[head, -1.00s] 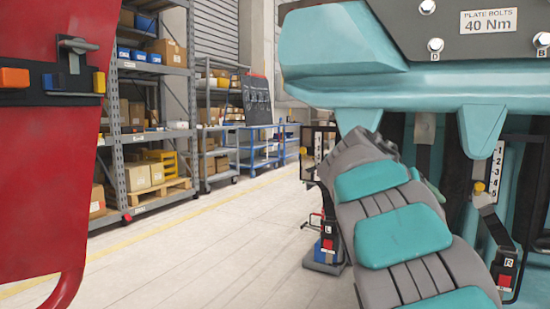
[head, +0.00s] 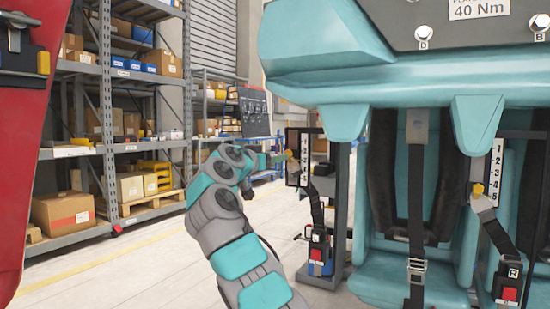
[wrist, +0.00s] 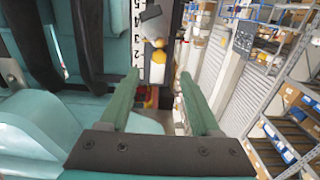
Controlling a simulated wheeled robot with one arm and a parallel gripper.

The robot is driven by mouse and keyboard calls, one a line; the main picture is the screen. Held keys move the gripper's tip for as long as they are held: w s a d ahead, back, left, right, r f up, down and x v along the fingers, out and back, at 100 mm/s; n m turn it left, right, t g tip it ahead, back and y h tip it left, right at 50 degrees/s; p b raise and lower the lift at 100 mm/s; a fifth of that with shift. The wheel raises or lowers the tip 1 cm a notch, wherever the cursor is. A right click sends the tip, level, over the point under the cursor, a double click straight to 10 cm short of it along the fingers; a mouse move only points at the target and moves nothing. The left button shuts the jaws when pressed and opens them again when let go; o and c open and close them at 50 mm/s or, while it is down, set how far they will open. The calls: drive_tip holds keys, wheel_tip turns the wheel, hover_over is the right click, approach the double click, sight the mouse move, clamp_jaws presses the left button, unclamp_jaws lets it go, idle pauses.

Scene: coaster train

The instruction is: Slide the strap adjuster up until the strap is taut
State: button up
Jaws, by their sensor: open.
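A dark strap (head: 317,208) runs from the plate down to a red-buttoned buckle marked L (head: 316,262). My gripper (head: 279,158) is just left of this plate, at about knob height. In the wrist view, the open gripper (wrist: 158,76) has its two green fingers apart, with the yellow knob (wrist: 158,56) and a grey block (wrist: 152,22) showing beyond and between the tips. I cannot tell whether the fingers touch the knob. The gap looks empty.
A similar right plate (head: 487,170) has its own knob and strap to buckle R (head: 507,288). Shelving (head: 125,130) stands behind at left; a red panel (head: 25,130) is nearer. Floor between is clear.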

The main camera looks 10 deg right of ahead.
sight(287, 153)
drive_tip(key=p+x, duration=0.3)
drive_tip(key=x, duration=0.3)
drive_tip(key=shift+w+d+r, duration=0.2)
drive_tip(key=shift+w+d+f, duration=0.15)
drive_tip(key=shift+w+d, duration=0.15)
drive_tip(key=shift+w, duration=0.05)
clamp_jaws()
